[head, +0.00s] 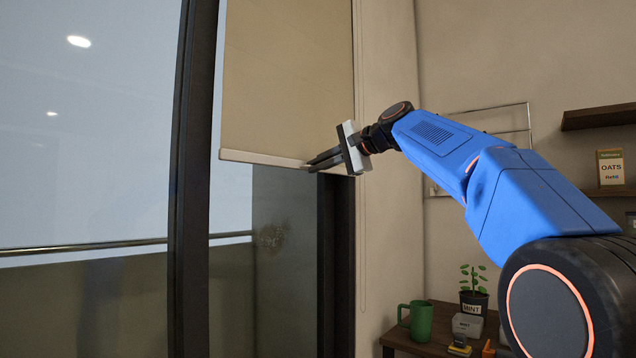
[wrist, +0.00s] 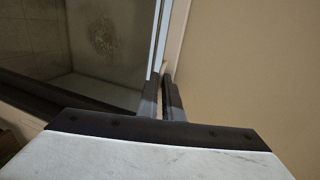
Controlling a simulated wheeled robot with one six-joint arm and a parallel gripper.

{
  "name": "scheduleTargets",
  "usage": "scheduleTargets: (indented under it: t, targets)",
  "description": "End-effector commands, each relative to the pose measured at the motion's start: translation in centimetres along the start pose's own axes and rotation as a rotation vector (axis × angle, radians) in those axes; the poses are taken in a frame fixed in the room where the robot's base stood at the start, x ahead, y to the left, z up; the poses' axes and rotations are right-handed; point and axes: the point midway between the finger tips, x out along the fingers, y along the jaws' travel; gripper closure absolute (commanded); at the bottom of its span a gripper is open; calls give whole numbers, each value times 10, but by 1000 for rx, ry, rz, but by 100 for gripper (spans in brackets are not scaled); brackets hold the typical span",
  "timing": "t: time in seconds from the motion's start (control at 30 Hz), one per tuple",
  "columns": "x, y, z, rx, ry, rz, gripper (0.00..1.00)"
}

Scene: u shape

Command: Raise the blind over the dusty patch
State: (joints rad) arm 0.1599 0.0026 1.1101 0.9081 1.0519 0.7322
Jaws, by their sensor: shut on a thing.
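The beige blind (head: 290,75) hangs in the upper part of the window in the head view, with a pale bottom rail (head: 262,158). The blind also fills the right of the wrist view (wrist: 255,70). My gripper (head: 308,163) is shut on the bottom rail near its right part. In the wrist view the two fingers (wrist: 162,85) lie either side of the rail (wrist: 177,45). The dusty patch (head: 271,235) is a dark smudge on the glass below the rail, uncovered. It also shows in the wrist view (wrist: 103,36).
A dark window frame post (head: 192,180) stands left of the blind. A thin cord loop (head: 362,230) hangs at the right. A small table (head: 400,340) at the lower right holds a green mug (head: 420,321) and a mint plant (head: 473,298). Shelves (head: 598,117) are on the right wall.

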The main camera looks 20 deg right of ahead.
Motion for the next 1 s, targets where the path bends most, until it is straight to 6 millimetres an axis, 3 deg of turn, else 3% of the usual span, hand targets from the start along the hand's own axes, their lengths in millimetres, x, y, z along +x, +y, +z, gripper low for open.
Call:
scheduleTargets:
  t: [0.2,0.53,0.63,1.0]
  targets:
    - [-3,-10,0,-1,0,-2,100]
    - [-3,-10,0,0,0,-1,100]
    - [-3,-10,0,0,0,-1,76]
    - [-6,-10,0,0,0,-1,76]
